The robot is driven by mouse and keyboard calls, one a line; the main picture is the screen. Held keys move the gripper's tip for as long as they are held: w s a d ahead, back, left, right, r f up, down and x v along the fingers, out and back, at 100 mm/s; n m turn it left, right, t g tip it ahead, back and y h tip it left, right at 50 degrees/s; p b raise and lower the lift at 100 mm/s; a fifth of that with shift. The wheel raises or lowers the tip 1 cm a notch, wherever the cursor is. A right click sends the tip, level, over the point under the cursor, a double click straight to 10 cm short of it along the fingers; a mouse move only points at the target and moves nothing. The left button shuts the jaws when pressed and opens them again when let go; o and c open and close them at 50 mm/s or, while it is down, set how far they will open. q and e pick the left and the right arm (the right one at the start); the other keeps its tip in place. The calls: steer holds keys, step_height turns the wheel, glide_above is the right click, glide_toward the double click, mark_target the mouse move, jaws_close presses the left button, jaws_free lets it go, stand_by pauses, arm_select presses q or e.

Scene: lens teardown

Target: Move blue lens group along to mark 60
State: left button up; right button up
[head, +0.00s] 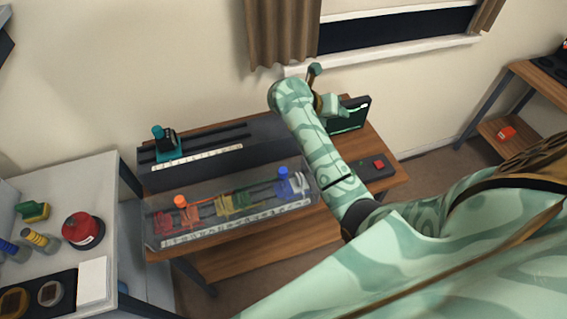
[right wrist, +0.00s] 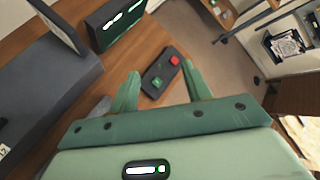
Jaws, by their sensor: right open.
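The blue lens group (head: 284,184) stands at the right end of a row of coloured lens groups inside a clear-walled rail unit (head: 152,238) in the head view. A white scale strip (head: 235,224) runs along the unit's front; its numbers are too small to read, so I cannot make out mark 60. My right gripper (head: 331,106) is beyond and to the right of the blue group, partly hidden by my arm. The right wrist view shows its fingers (right wrist: 160,71) apart and empty. My left gripper is not in view.
A control box (right wrist: 161,73) with red and green buttons lies on the wooden table beyond my right fingers. A dark screen (head: 352,114) stands near my right gripper. A dark rail block with a teal carriage (head: 167,146) stands behind the clear unit. A grey bench (head: 100,170) is at left.

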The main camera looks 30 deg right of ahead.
steer(key=w+a+f+m+y, duration=0.1)
steer(key=a+m+y, duration=0.1)
steer(key=a+y, duration=0.25)
steer(key=m+y, duration=0.1)
steer(key=y, duration=0.4)
glide_above(283, 170)
steer(key=shift+g, duration=0.4)
step_height(283, 170, down, 15)
steer(key=b, duration=0.7)
steer(key=shift+w+d+r+b, duration=0.1)
steer(key=shift+r+b, duration=0.1)
steer(key=shift+b, duration=0.15)
steer(key=shift+f, duration=0.65)
jaws_close()
